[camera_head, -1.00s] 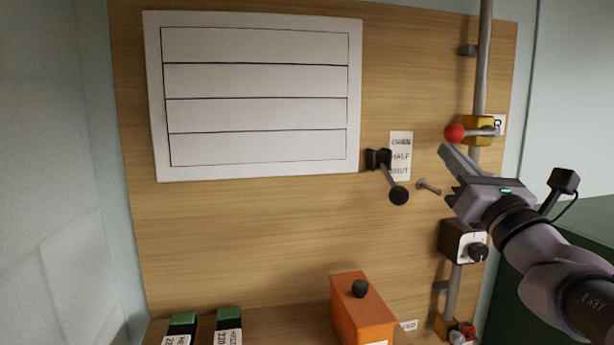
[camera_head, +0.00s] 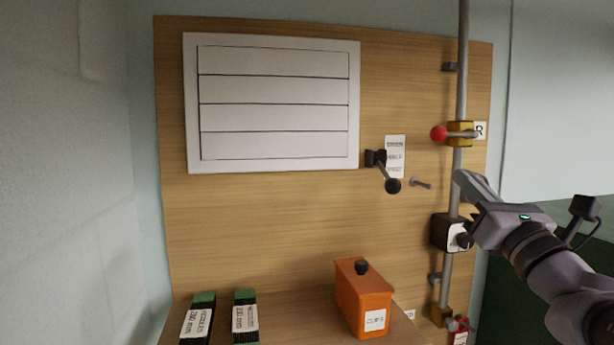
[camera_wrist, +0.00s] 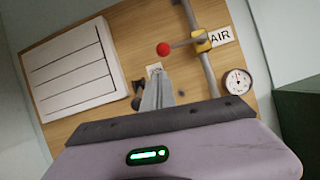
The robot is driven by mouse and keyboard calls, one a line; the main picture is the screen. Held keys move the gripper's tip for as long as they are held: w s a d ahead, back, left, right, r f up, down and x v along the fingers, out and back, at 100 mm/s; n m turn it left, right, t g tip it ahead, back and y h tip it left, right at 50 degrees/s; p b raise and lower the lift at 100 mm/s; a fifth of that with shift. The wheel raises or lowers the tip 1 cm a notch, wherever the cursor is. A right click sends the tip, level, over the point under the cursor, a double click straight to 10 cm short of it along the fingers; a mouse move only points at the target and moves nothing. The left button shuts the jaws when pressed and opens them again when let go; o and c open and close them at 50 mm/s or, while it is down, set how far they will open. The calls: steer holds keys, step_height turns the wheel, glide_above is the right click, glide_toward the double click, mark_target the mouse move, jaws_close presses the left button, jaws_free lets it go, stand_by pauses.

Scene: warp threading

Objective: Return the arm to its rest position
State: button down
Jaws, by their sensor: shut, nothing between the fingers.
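My gripper (camera_head: 466,181) is at the right of the head view, in front of the pipe and above the black dial box. Its fingers are together with nothing between them. In the wrist view my gripper (camera_wrist: 158,80) points toward the wooden board, its closed fingers covering part of the label and lever there. My arm reaches in from the lower right edge of the head view.
The wooden board (camera_head: 260,230) carries a white louvred panel (camera_head: 272,90), a black-knobbed lever (camera_head: 392,185), a red-knobbed valve (camera_head: 438,133) and a dial box (camera_head: 446,232). An orange box (camera_head: 362,295) and two black-green packs (camera_head: 198,318) sit on the shelf below.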

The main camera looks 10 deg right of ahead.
steer(key=w+a+f+n+g+y, duration=0.1)
steer(key=a+f+n+g+y, duration=0.3)
steer(key=a, duration=0.3)
steer(key=a+f+n+g+y, duration=0.1)
steer(key=a+f+n+y, duration=0.2)
steer(key=a+n, duration=0.3)
steer(key=s+a+f+n+g, duration=0.4)
steer(key=s+a+f+n, duration=0.15)
steer(key=a+f, duration=0.25)
steer(key=s+a+f+n+g, duration=0.5)
steer(key=a+f+n, duration=0.2)
steer(key=a+f, duration=0.1)
steer(key=s+d+f+n+g+h+b, duration=0.2)
steer(key=s+d+f+n+h, duration=0.25)
steer(key=s+f+n, duration=0.55)
step_height(320, 180, down, 36)
steer(key=s+g+b, duration=0.1)
steer(key=b, duration=3.1)
steer(key=shift+s+a+r, duration=0.15)
steer(key=shift+n+h, duration=0.25)
